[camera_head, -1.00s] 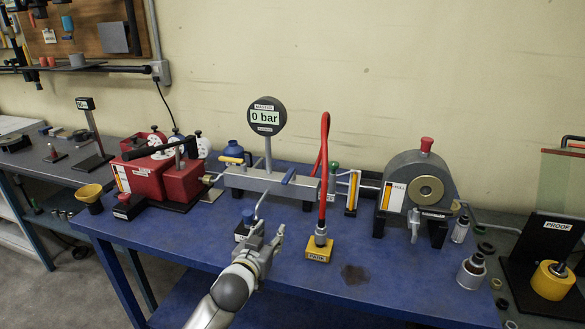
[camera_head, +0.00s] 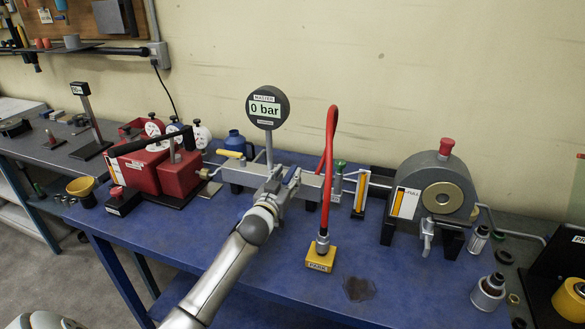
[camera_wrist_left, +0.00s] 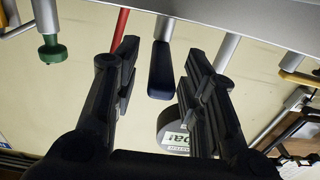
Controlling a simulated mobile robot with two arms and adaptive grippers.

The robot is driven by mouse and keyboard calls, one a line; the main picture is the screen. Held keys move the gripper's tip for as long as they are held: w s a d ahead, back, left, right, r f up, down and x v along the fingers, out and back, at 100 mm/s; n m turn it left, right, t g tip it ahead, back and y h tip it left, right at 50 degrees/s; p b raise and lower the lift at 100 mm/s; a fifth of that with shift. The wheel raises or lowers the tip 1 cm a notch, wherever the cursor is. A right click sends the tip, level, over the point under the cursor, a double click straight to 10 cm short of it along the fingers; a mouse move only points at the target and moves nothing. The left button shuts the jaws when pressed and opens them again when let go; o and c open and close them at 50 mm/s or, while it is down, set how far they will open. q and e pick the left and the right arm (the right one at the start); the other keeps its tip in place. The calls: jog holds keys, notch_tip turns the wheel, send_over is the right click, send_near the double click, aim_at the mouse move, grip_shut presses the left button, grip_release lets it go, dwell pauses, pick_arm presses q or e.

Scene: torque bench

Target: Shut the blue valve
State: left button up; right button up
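The blue valve handle (camera_head: 292,175) is on the grey manifold (camera_head: 318,185), right of the gauge post, and is partly hidden by my left gripper (camera_head: 281,178) in the head view. In the left wrist view the dark blue handle (camera_wrist_left: 161,74) lies between the two black fingers of my left gripper (camera_wrist_left: 158,85), with clear space on each side. The fingers are apart and do not visibly touch it. My right gripper is not in view.
The master gauge (camera_head: 267,107) reads 0 bar above the manifold. A yellow handle (camera_head: 231,153) is to the left and a green knob (camera_head: 339,165) to the right. A red hose (camera_head: 329,155) rises from the yellow PARK block (camera_head: 320,257). The blue bench front is mostly clear.

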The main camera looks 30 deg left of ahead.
aim_at(292, 169)
pick_arm(q)
jog(key=x, duration=0.3)
jog(key=shift+w+a, duration=0.1)
jog(key=shift+w, duration=0.6)
jog(key=c, duration=0.7)
grip_shut()
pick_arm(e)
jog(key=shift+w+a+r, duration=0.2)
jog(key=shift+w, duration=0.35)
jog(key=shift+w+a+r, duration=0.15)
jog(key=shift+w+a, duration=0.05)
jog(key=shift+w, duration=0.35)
